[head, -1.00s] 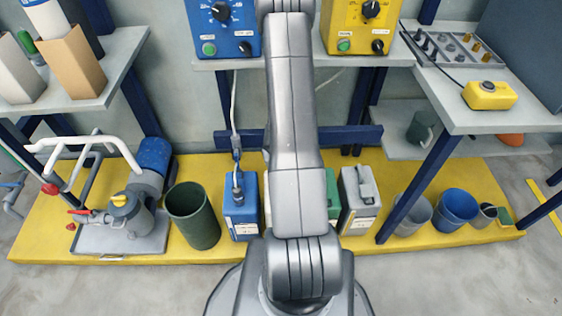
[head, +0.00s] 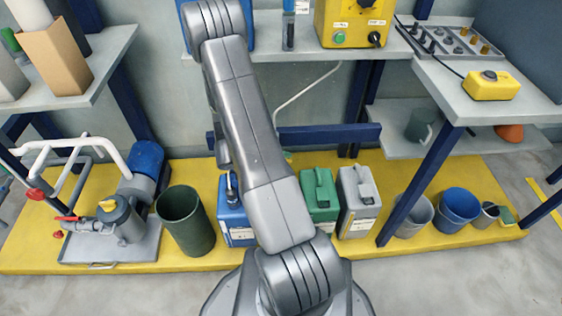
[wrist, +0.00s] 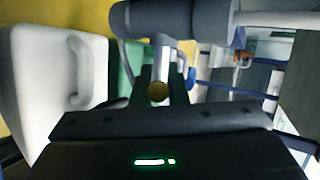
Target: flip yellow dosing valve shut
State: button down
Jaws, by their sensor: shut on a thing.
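The yellow valve handle (head: 108,205) shows on top of a grey housing (head: 127,225) at the lower left of the head view. Which way it is turned is too small to tell. A pale pipe runs right from the fitting.
The housing stands in a grey tray (head: 90,250) with a red-handled valve (head: 66,218). A dark green bin (head: 186,220) stands between tray and blue canister (head: 236,222). A green canister (head: 319,200) and a grey one (head: 357,200) stand right of my arm. Shelves overhang both sides.

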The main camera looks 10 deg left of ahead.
jog(key=h+b, duration=0.1)
jog(key=n+t+h+b, duration=0.1)
jog(key=h+b, duration=0.1)
jog(key=shift+d+r+h, duration=0.1)
jog(key=shift+r+h, duration=0.1)
jog(key=shift+h, duration=0.1)
jog(key=shift+r+n+t+h+b, duration=0.35)
jog(key=shift+n+t+h+b, duration=0.05)
jog(key=shift+t+h+b, duration=0.45)
jog(key=shift+r, duration=0.1)
jog(key=c, duration=1.4)
grip_release()
jog(key=shift+c, duration=0.2)
